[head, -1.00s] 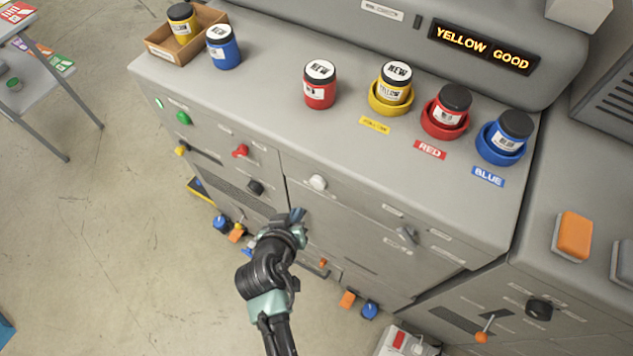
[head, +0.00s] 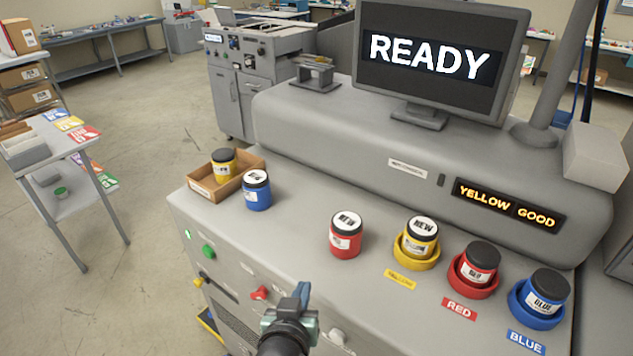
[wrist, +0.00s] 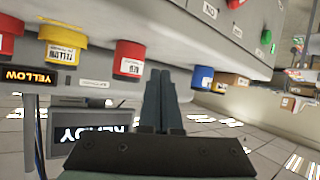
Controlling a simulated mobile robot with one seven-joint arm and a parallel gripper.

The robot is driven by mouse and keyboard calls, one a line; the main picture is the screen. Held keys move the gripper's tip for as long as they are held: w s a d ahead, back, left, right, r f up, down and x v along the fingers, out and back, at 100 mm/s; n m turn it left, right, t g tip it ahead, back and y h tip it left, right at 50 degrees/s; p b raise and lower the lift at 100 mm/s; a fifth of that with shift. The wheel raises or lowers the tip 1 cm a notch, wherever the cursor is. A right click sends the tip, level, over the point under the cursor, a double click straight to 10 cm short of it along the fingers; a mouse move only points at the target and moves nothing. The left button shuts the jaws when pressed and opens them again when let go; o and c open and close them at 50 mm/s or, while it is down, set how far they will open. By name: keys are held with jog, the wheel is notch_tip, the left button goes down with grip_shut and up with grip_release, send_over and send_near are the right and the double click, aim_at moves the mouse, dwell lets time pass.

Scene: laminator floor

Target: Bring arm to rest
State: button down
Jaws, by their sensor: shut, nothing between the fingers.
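My gripper (head: 303,292) is in front of the machine's front edge, low in the head view, its fingers together and empty. In the wrist view the shut fingers (wrist: 166,85) point toward the machine, and that view is upside down. The grey machine top (head: 300,240) holds the jars. My gripper appears apart from the jars and touches none that I can see.
Yellow (head: 421,237), red (head: 480,264) and blue (head: 546,292) jars stand in coloured holders at right. A blue jar (head: 257,190) stands beside a cardboard tray (head: 200,183) holding a yellow jar. The monitor (head: 440,60) reads READY; the display (head: 507,204) reads YELLOW GOOD. Open floor lies left.

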notch_tip(320, 180, up, 27)
jog(key=w+d+t+y+b, duration=0.1)
jog(key=w+t+b, duration=0.1)
jog(key=t, duration=0.5)
jog(key=s+r+t, duration=0.3)
jog(key=s+r, duration=0.5)
jog(key=r, duration=0.3)
jog(key=s+d+r+t+y+b, duration=0.1)
jog(key=s+r+t, duration=0.3)
jog(key=s+r, duration=0.4)
notch_tip(320, 180, up, 4)
jog(key=shift+d+t+b, duration=0.25)
jog(key=shift+t+b, duration=0.05)
